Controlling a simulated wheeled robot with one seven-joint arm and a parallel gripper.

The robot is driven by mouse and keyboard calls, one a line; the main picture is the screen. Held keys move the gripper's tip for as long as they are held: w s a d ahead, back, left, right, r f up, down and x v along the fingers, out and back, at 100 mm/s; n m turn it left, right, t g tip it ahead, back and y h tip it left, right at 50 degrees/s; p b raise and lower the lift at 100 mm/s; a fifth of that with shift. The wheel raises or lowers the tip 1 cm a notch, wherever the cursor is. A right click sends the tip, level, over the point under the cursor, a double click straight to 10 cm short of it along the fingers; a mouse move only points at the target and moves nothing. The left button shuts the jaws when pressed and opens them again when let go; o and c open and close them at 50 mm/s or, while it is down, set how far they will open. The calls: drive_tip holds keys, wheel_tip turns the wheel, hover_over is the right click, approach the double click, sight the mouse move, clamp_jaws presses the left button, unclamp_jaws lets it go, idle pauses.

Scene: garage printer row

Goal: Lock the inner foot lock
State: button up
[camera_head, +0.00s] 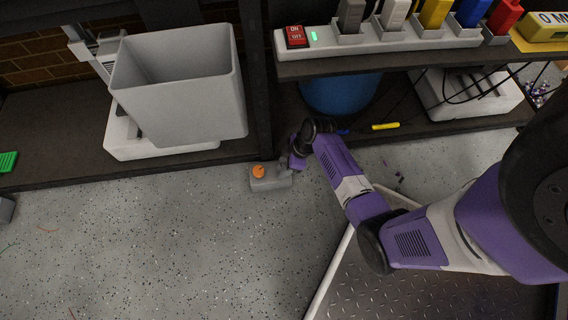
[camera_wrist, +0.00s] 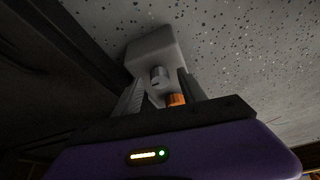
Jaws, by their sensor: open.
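A small grey foot lock block (camera_head: 270,184) sits on the speckled floor in front of the dark shelf unit, with an orange knob (camera_head: 258,171) on top near its left end. My gripper (camera_head: 284,164) is low at the block's right end and hides part of it. In the wrist view the grey block (camera_wrist: 153,48) lies just beyond my open gripper (camera_wrist: 161,92). A short grey cylinder (camera_wrist: 159,76) and the orange knob (camera_wrist: 176,99) show between the two fingers. The knob is partly hidden by the gripper body. I cannot tell whether the fingers touch anything.
A grey bin (camera_head: 180,90) stands on a white base on the lower shelf at left. A blue round container (camera_head: 340,92) sits under the shelf with the red switch (camera_head: 296,37). A tread-plate platform (camera_head: 400,300) is at lower right. The floor at left is mostly clear.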

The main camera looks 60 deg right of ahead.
clamp_jaws()
drive_tip(key=shift+m+p, duration=0.3)
drive_tip(key=shift+p, duration=0.2)
drive_tip(key=m+p, duration=0.1)
drive_tip(key=m+h+p, duration=0.1)
drive_tip(key=p, duration=0.1)
drive_tip(key=shift+s+a+r+m, duration=0.1)
drive_tip(key=shift+a+r+m, duration=0.1)
drive_tip(key=shift+m, duration=0.2)
drive_tip(key=m+h+p, duration=0.1)
drive_tip(key=m, duration=0.1)
drive_tip(key=m+p, duration=0.2)
drive_tip(key=m+h+p, duration=0.1)
drive_tip(key=m+p, duration=0.1)
drive_tip(key=shift+a+h, duration=0.25)
drive_tip(key=shift+h, duration=0.05)
drive_tip(key=m, duration=0.2)
drive_tip(key=m+h+p, duration=0.1)
drive_tip(key=shift+w+a+f+m+g, duration=0.1)
drive_tip(key=shift+w+f+m+g, duration=0.1)
drive_tip(key=shift+m+g, duration=0.15)
drive_tip(key=m+g+h, duration=0.1)
drive_tip(key=m, duration=0.4)
drive_tip(key=shift+w+a+f, duration=0.1)
drive_tip(key=shift+b, duration=0.3)
